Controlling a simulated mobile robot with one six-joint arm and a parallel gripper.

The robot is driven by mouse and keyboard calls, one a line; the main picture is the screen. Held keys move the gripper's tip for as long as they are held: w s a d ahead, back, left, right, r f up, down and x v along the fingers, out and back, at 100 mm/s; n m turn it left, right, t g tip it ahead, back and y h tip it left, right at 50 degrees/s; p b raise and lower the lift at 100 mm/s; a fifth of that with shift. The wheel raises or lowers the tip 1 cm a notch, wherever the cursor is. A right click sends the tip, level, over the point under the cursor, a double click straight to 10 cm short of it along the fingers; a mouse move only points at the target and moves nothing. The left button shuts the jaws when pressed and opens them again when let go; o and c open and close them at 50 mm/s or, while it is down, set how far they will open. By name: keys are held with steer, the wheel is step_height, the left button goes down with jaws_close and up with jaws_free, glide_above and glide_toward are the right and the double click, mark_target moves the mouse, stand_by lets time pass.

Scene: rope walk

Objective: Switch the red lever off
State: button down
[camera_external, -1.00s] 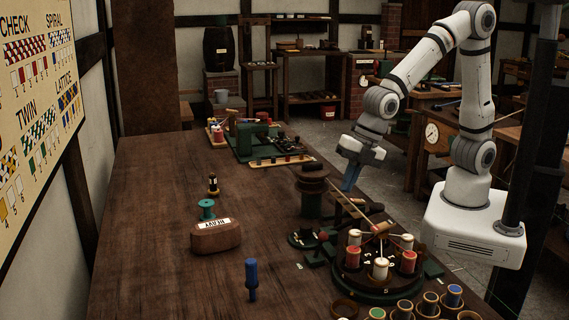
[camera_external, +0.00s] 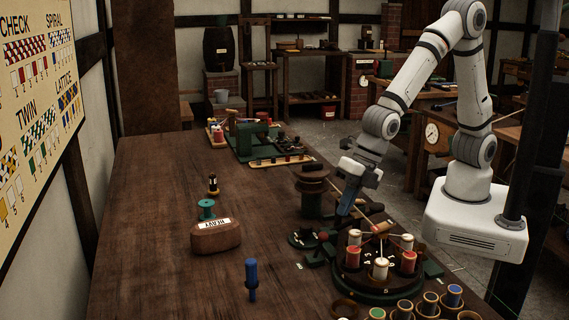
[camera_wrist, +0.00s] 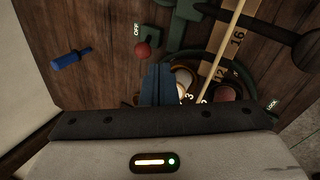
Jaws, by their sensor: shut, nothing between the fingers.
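The red lever's round knob (camera_external: 323,237) stands near a small dark green base at the left of the bobbin carousel. In the wrist view the red knob (camera_wrist: 142,49) is above and left of my fingers, beside a green plate marked OFF (camera_wrist: 137,30). My gripper (camera_external: 344,212) hangs over the right side of the bench, behind the carousel, with its blue fingers pointing down. In the wrist view the closed blue fingers (camera_wrist: 160,84) hold nothing and appear apart from the knob. The lever's stem is hard to make out.
The carousel (camera_external: 375,285) with red and white bobbins stands close to my gripper, and a thin rod slants across it. A dark round post (camera_external: 312,185) is to the left. The left bench is mostly clear.

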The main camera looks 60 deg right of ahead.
mark_target(320, 246)
steer(key=x, duration=0.5)
steer(key=shift+w+a+f, duration=0.1)
steer(key=shift+f, duration=0.2)
steer(key=shift+r+p, duration=0.2)
steer(key=shift+p, duration=0.3)
steer(key=shift+w+a+r+g+p, duration=0.1)
steer(key=shift+r+g+p, duration=0.15)
steer(key=shift+p, duration=0.6)
steer(key=shift+f+h, duration=0.2)
steer(key=shift+h, duration=0.1)
steer(key=shift+r+p, duration=0.1)
steer(key=shift+p, duration=0.3)
